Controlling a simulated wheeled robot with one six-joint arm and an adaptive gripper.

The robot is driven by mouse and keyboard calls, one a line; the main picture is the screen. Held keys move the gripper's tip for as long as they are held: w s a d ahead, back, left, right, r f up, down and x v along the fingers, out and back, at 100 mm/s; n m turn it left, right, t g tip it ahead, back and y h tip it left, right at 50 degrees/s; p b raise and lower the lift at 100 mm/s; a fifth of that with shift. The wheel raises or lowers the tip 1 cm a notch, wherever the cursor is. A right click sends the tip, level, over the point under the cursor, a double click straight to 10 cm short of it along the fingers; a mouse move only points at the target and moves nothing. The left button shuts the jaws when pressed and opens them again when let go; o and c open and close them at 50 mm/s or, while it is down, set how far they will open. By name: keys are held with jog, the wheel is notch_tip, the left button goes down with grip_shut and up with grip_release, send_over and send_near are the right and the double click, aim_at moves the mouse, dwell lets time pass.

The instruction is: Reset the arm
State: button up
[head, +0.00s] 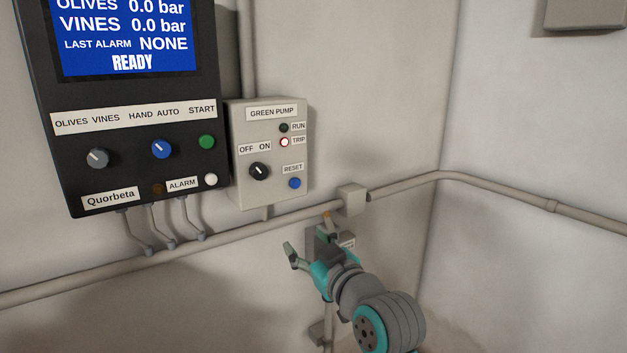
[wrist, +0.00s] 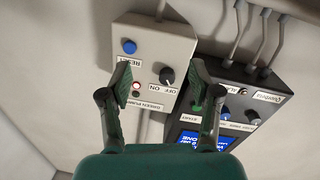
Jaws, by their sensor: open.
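My gripper (head: 308,235) is open and empty in the head view, below the grey GREEN PUMP box (head: 274,190) and the wall pipe in the picture. The wrist view shows its two fingers (wrist: 160,80) spread apart, with the pump box (wrist: 150,45) upside down beyond them. I cannot tell the gap to the box. The box has a black OFF/ON knob (head: 259,171), a blue RESET button (head: 294,183), a dark RUN lamp (head: 284,128) and a TRIP lamp (head: 285,142) glowing white with a red rim.
A black control panel (head: 135,100) hangs left of the pump box; its screen (head: 125,35) reads READY and LAST ALARM NONE. A pipe (head: 400,184) with a junction box (head: 351,199) runs along the wall.

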jog(key=s+d+f+m+h, duration=0.2)
jog(key=s+d+f, duration=0.2)
jog(key=f, duration=0.5)
jog(key=s+d+f+m+h, duration=0.15)
jog(key=s+d+f, duration=0.25)
jog(key=f, duration=0.6)
jog(key=s+d+f+m+h, duration=0.1)
jog(key=s+d+f, duration=0.2)
jog(key=s+f, duration=0.35)
jog(key=s+d+f+m+h, duration=0.1)
jog(key=s+d+f+m, duration=0.15)
jog(key=s+f, duration=0.35)
jog(key=s+d+h, duration=0.1)
jog(key=s+d, duration=0.2)
jog(key=s, duration=1.2)
jog(key=s+d+m+h, duration=0.1)
jog(key=s+d+h, duration=0.1)
jog(key=s, duration=1.4)
jog(key=shift+s+d+r+g, duration=0.25)
jog(key=shift+d+r+g, duration=0.2)
jog(key=shift+d, duration=0.4)
